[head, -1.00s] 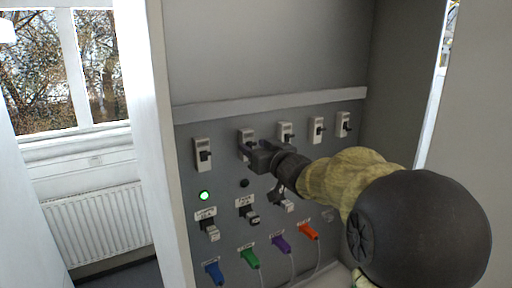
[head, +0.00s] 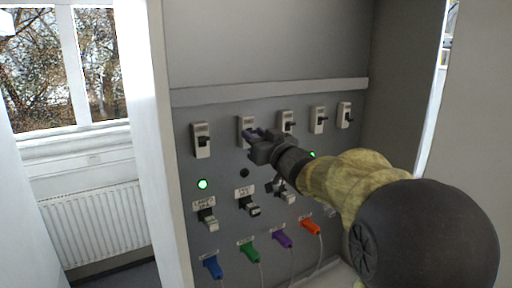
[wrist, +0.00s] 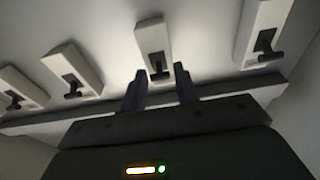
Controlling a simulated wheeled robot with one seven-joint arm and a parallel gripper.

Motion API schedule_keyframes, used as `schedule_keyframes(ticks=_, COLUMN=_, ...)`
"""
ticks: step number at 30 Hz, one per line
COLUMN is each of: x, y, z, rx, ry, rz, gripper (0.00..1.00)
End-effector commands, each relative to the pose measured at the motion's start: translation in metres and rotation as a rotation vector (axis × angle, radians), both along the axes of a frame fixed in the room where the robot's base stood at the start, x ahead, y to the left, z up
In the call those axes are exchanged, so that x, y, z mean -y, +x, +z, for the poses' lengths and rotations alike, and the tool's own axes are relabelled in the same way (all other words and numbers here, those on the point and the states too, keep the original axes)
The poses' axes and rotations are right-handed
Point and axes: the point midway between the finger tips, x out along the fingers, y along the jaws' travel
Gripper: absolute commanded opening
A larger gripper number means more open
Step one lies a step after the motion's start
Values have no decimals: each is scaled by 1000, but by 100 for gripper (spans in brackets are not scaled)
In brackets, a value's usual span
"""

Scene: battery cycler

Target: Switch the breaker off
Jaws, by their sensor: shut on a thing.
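A row of several white breakers with black levers is on the grey panel. My gripper (head: 254,135) is at the second breaker (head: 247,122) from the left in the head view and hides its lever there. In the wrist view that breaker (wrist: 150,36) is straight ahead, and its black lever (wrist: 157,72) lies between the two fingertips of my gripper (wrist: 161,77). My gripper is shut on this lever. The lamp (head: 244,173) below this breaker is dark.
The first breaker (head: 201,140) is to the left, with a lit green lamp (head: 202,184) below it. The third breaker (head: 287,120) is close on the right. Sockets and coloured plugs, such as a blue plug (head: 212,266), are lower down. A cabinet side wall (head: 405,90) bounds the right.

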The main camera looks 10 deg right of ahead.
Motion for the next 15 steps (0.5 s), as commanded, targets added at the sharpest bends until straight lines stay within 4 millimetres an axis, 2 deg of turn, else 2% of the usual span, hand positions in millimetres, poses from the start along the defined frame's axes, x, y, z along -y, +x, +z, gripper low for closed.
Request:
schedule_keyframes(ticks=1, x=0, y=0, z=-9, rx=22, ry=5, rz=0, gripper=8)
schedule_keyframes(ticks=15, x=0, y=0, z=-18, rx=219, ry=70, rz=0, gripper=8)
